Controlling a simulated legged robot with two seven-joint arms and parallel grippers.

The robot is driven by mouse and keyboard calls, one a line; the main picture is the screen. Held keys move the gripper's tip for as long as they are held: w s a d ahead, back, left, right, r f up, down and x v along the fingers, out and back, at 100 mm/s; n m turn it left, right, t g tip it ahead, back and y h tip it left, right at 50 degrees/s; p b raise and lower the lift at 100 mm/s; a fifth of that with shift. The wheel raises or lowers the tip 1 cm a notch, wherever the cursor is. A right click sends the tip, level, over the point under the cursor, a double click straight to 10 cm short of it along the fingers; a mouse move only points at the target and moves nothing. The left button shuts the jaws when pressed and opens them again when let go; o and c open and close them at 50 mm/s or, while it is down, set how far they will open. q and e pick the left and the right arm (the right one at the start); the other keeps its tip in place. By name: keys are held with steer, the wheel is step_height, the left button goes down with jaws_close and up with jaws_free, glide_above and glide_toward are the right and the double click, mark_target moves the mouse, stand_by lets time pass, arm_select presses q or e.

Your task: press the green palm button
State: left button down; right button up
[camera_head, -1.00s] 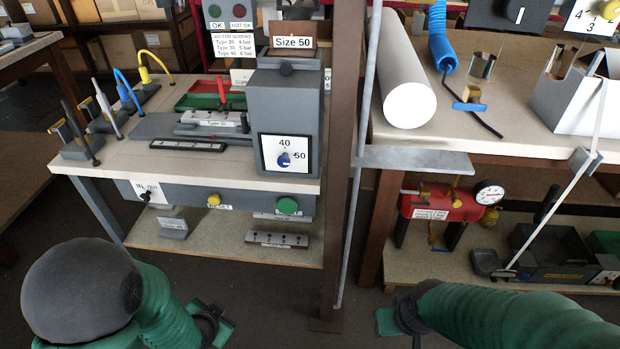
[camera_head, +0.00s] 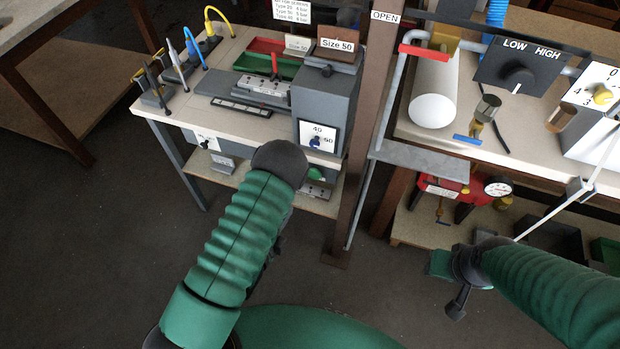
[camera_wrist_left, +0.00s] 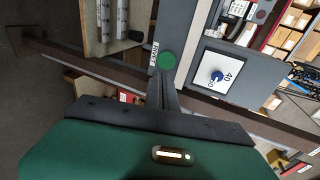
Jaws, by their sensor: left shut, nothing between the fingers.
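The green palm button (camera_wrist_left: 167,61) is a round green cap on the front of the grey bench panel. In the head view a sliver of the button (camera_head: 317,174) shows beside my left wrist, which hides most of the panel front. My left gripper (camera_wrist_left: 166,80) is shut and empty. In the left wrist view its tips point at the button and lie just below it in the picture; I cannot tell whether they touch. My right gripper (camera_head: 445,266) is low at the right of the head view, apart from the bench, and its jaws do not show clearly.
The grey Size 50 box (camera_head: 326,100) with a dial stands above the button. A brown post (camera_head: 365,150) rises just right of it, with a grey shelf plate (camera_head: 425,160) beyond. The floor (camera_head: 90,240) at left is clear.

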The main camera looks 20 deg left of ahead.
arm_select(q)
steer(key=b, duration=1.2)
glide_toward(312, 176)
step_height(312, 176, down, 2)
steer(key=w, duration=0.5)
steer(key=shift+w+d+f, duration=0.1)
steer(key=shift+w+d, duration=0.15)
steer(key=shift+w, duration=0.1)
steer(key=shift+w+d, duration=0.15)
steer(key=shift+w, duration=0.1)
